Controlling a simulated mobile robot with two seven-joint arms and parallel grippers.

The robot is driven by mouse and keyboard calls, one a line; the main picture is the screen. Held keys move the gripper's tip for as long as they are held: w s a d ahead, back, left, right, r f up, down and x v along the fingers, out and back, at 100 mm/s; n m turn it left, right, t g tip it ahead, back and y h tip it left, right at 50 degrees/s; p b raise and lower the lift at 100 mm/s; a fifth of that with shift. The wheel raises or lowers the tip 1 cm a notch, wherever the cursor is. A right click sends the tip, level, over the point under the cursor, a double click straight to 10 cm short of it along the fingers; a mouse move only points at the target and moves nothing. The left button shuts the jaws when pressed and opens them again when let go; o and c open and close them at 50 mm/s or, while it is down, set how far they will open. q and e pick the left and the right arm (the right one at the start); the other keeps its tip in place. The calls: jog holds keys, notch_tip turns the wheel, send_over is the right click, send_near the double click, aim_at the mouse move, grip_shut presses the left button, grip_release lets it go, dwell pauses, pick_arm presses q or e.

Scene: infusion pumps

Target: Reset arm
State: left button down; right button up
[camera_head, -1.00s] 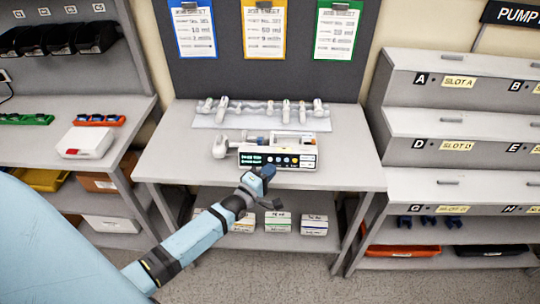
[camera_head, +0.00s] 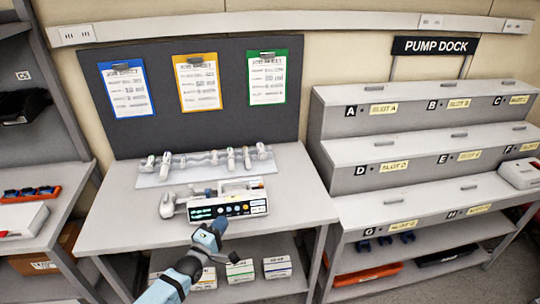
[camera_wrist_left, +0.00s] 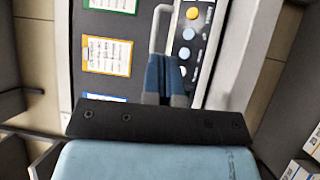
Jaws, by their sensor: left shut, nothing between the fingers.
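My left arm comes in from the bottom of the head view. Its gripper (camera_head: 215,228) is in front of a white infusion pump (camera_head: 229,210) with a dark display and a row of buttons, which sits on the grey table (camera_head: 115,225). In the left wrist view the blue fingers (camera_wrist_left: 165,75) are together and empty, and the pump's buttoned face (camera_wrist_left: 196,40) shows beyond them. I cannot tell whether the fingers touch the pump. My right gripper is not in view.
A manifold of white clamps on a pale sheet (camera_head: 150,181) lies behind the pump. Job sheets hang on the dark board. The stepped pump dock (camera_head: 345,150) stands to the right, with a white device (camera_head: 520,172) at its far right. Boxes (camera_head: 240,271) sit under the table.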

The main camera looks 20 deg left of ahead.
pick_arm(q)
jog(key=s+d+f+m+g, duration=0.2)
jog(key=s+d+m, duration=0.3)
jog(key=s, duration=0.3)
jog(key=s+d+f+m+g+h, duration=0.1)
jog(key=s+d+f+m+g, duration=0.2)
jog(key=s+d+m, duration=0.2)
jog(key=s+d+f+m+g, duration=0.3)
jog(key=s+d+m, duration=0.2)
jog(key=s+m, duration=0.4)
jog(key=s, duration=0.3)
jog(key=shift+d+m+h, duration=0.3)
jog(key=shift+d+h, duration=0.05)
jog(key=shift+h, duration=0.05)
